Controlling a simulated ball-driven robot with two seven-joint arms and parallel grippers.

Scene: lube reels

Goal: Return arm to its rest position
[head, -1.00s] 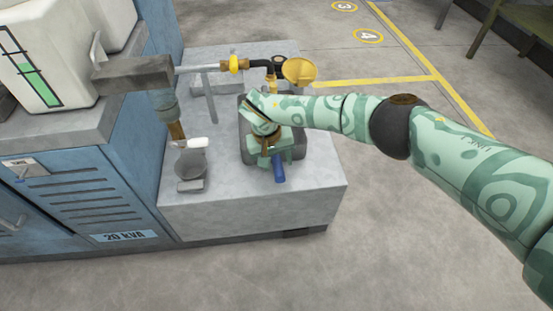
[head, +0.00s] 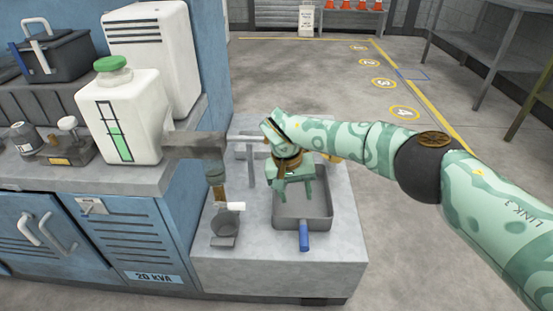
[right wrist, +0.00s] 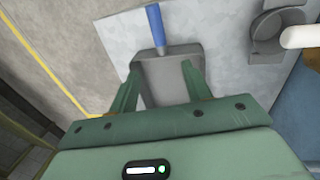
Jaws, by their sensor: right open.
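My right arm (head: 400,160) comes in from the right in the head view, its green gripper (head: 297,196) pointing down over a grey tray with a blue handle (head: 304,238). The right wrist view shows the two fingers (right wrist: 158,82) spread apart, with nothing between them but the view of the grey tray (right wrist: 160,68) beyond. The blue handle (right wrist: 156,24) points away from the gripper there. Whether the fingertips touch the tray is unclear. My left gripper is in neither current view.
The tray rests on a grey plinth (head: 270,268). Left of it, a grey cup (head: 224,232) stands below a spout (head: 215,175). A white tank with a green cap (head: 120,115) stands on the blue cabinet (head: 100,238). Open floor lies to the right.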

